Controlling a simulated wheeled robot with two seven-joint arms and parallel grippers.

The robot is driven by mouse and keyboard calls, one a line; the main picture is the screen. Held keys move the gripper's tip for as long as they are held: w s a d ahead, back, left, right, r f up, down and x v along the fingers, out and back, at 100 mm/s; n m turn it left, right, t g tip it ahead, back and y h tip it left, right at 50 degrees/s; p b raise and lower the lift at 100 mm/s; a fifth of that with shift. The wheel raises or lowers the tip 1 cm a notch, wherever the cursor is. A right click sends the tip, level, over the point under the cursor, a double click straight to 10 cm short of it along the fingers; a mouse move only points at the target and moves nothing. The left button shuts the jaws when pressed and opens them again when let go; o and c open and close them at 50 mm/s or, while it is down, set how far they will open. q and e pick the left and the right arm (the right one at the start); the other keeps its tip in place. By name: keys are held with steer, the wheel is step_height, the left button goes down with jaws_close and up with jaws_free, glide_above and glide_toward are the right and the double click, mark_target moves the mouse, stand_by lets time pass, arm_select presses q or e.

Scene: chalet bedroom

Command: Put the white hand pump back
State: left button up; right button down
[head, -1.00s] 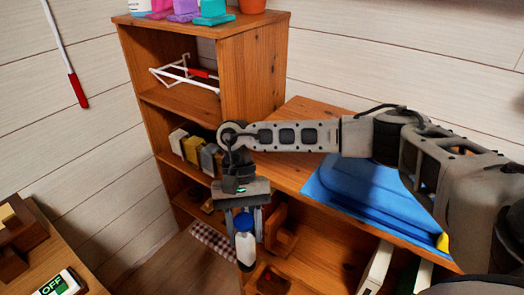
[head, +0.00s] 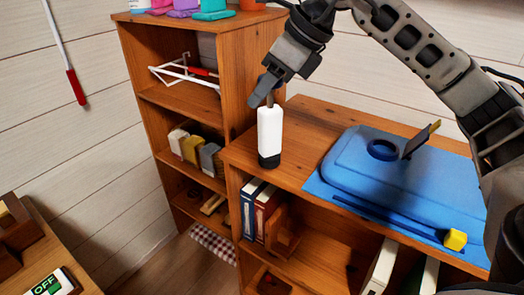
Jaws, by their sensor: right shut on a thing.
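The white hand pump (head: 270,130) is an upright white cylinder with a black lower end. My right gripper (head: 266,93) comes from above and is shut on its thin upper part. The pump shows in front of the tall shelf's side, over the left end of the low cabinet's wooden top (head: 300,140). I cannot tell whether its lower end touches that top. The fingers partly hide the pump's upper end. My left gripper is not in view.
A blue case (head: 360,200) with a blue ring (head: 382,149) lies on the right of the cabinet top. The tall shelf (head: 240,75) stands close behind the pump. Books (head: 262,205) stand in the cabinet below. A wooden table (head: 50,245) is at lower left.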

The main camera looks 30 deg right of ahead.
step_height(320, 180, up, 6)
steer(key=s+d+r+m+t+h, duration=0.1)
steer(key=s+d+m+h, duration=0.2)
steer(key=m, duration=0.4)
arm_select(q)
steer(key=p, duration=0.1)
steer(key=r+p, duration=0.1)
steer(key=p, duration=0.1)
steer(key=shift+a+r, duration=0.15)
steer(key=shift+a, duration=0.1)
arm_select(e)
steer(key=w+d+f+h, duration=0.1)
steer(key=w+d+f, duration=0.2)
steer(key=w+f, duration=0.9)
steer(key=w, duration=0.2)
steer(key=shift+w+d+f+m, duration=0.25)
steer(key=shift+w+f+m, duration=0.05)
steer(key=shift+w+m, duration=0.1)
steer(key=shift+f, duration=0.25)
steer(key=c, duration=0.9)
jaws_free()
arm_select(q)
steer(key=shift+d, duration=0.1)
